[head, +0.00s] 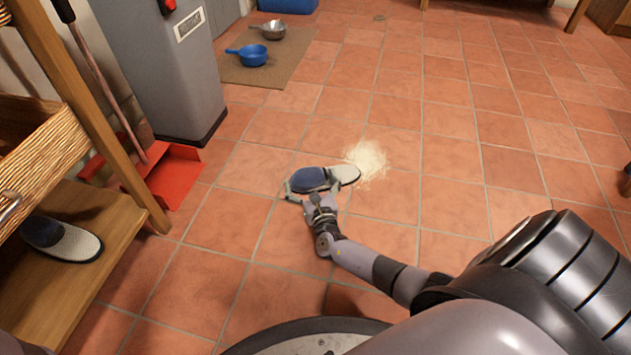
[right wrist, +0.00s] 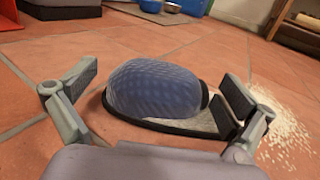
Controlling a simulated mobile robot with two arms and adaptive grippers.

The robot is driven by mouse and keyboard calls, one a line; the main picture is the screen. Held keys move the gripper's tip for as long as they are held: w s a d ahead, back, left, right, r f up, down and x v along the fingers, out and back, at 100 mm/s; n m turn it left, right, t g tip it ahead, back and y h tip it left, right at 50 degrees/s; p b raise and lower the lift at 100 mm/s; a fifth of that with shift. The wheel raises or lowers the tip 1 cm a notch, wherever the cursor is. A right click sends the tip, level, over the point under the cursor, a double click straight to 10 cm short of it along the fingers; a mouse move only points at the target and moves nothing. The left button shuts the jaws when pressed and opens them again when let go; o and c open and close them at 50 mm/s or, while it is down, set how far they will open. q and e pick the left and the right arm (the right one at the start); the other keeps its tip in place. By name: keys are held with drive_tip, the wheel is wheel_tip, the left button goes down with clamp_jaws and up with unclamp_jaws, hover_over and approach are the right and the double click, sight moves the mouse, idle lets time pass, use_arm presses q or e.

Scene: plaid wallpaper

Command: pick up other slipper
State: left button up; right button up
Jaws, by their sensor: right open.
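A slipper (head: 322,178) with a blue upper and pale sole lies on the tiled floor in the head view. It also shows in the right wrist view (right wrist: 153,90), with its rounded blue upper facing the camera. My right gripper (head: 311,190) is open at the slipper, with one finger on each side of it; I cannot tell whether a finger touches it. The fingers (right wrist: 160,95) also show in the right wrist view. A matching slipper (head: 62,240) sits on the lower wooden shelf at the left. My left gripper does not show.
Pale crumbs (head: 367,160) are spilled beside the slipper. A red dustpan (head: 172,176) and a grey bin (head: 165,70) stand at the left. Floor to the right is mostly clear.

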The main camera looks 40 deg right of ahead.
drive_tip(key=shift+f+b+x, duration=0.2)
drive_tip(key=shift+b+x, duration=0.25)
drive_tip(key=shift+x, duration=0.7)
drive_tip(key=shift+w+r, duration=0.15)
drive_tip(key=shift+w, duration=0.05)
drive_tip(key=shift+c, duration=0.4)
drive_tip(key=c, duration=1)
